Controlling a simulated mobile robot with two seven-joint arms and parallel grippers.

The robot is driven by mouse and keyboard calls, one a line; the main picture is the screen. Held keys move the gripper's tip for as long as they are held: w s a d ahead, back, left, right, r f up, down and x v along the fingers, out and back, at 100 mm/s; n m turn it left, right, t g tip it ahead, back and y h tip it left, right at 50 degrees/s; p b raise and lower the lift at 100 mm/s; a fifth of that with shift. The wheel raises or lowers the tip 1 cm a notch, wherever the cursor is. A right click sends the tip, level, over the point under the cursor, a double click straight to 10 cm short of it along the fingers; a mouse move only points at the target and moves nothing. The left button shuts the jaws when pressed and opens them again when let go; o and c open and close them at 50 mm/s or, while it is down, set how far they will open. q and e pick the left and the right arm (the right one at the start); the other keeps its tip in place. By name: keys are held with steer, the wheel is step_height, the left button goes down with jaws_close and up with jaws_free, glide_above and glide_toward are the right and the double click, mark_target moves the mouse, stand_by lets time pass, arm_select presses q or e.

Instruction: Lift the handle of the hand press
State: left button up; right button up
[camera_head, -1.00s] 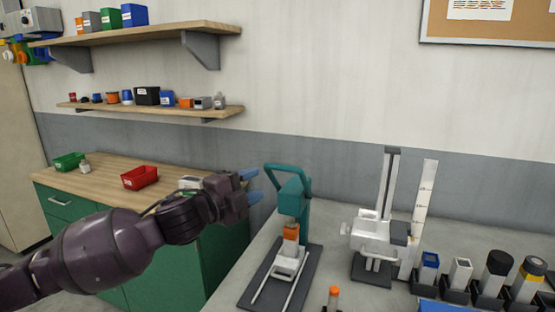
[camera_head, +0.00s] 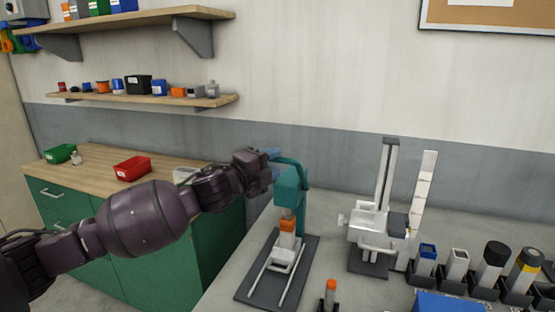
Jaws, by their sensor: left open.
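The hand press (camera_head: 290,192) is teal with a dark base plate and stands on the grey bench. An orange block sits under its ram. Its teal handle (camera_head: 291,162) rises at the top and is partly hidden by my left gripper. My left gripper (camera_head: 272,164) is open, with blue fingertips at the handle's left side. I cannot tell whether the fingers touch the handle or lie around it. My right gripper is not in view.
A white and grey stand with a column (camera_head: 388,180) is right of the press. Several holders with blue, white and black items stand farther right. An orange-capped tube (camera_head: 331,288) is near the front. A wooden-topped green cabinet (camera_head: 95,167) is at left.

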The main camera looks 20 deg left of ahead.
arm_select(q)
steer(key=shift+x, duration=1.1)
steer(key=shift+c, duration=0.2)
jaws_close()
